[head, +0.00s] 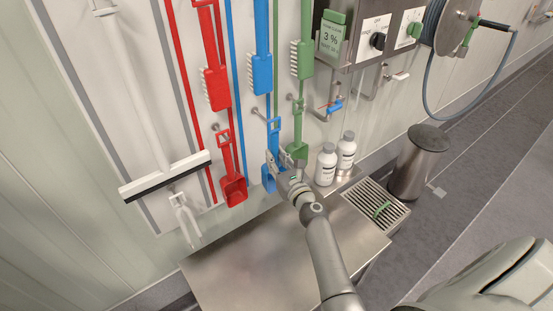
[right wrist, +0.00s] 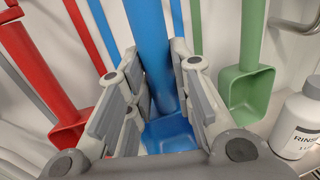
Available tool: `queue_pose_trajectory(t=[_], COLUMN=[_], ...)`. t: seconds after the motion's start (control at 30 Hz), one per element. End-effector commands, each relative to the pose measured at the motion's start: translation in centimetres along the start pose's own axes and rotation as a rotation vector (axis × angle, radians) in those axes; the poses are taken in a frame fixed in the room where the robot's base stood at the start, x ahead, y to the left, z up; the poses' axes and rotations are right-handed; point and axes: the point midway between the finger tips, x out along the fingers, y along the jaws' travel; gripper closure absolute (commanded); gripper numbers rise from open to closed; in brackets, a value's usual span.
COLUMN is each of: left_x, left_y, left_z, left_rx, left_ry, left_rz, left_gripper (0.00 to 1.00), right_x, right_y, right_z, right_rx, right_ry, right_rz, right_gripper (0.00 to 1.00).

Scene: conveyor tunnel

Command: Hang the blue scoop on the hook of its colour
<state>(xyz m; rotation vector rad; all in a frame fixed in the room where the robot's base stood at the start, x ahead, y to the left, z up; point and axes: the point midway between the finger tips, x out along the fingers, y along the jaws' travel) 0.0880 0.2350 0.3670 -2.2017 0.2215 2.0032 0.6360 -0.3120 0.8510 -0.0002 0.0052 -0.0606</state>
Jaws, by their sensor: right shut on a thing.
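The blue scoop (head: 273,140) is upright against the wall board, between a red scoop and a green scoop, its loop handle at the top and its bowl (head: 268,179) below. A small metal hook (head: 257,112) shows just up and left of the loop. I cannot tell whether the loop is around it. My right gripper (head: 284,165) is shut on the blue scoop, low on its handle. In the right wrist view the fingers stand on both sides of the blue handle (right wrist: 150,45), with the bowl (right wrist: 170,134) beyond. My left gripper is not in view.
The red scoop (head: 234,188) and green scoop (head: 298,150) hang close on either side. A blue brush (head: 262,70) hangs above. Two white bottles (head: 326,165) stand right of my gripper, and a steel table (head: 250,265) lies below. A squeegee (head: 165,175) is at left.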

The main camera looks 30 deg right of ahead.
Motion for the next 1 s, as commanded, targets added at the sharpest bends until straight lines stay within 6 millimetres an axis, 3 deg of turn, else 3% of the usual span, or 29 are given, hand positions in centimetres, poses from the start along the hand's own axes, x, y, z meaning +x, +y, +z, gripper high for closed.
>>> queue_pose_trajectory(t=[0.47, 1.0], left_x=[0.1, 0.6], left_y=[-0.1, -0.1], left_z=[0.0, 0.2], left_rx=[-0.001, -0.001], left_ry=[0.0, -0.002], left_rz=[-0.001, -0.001], left_gripper=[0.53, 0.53], right_x=[0.1, 2.1], right_y=[0.0, 0.4], right_z=[0.0, 0.0], right_rx=[0.0, 0.0], right_ry=[-0.001, -0.002], right_rz=[0.0, 0.001], right_gripper=[1.0, 1.0])
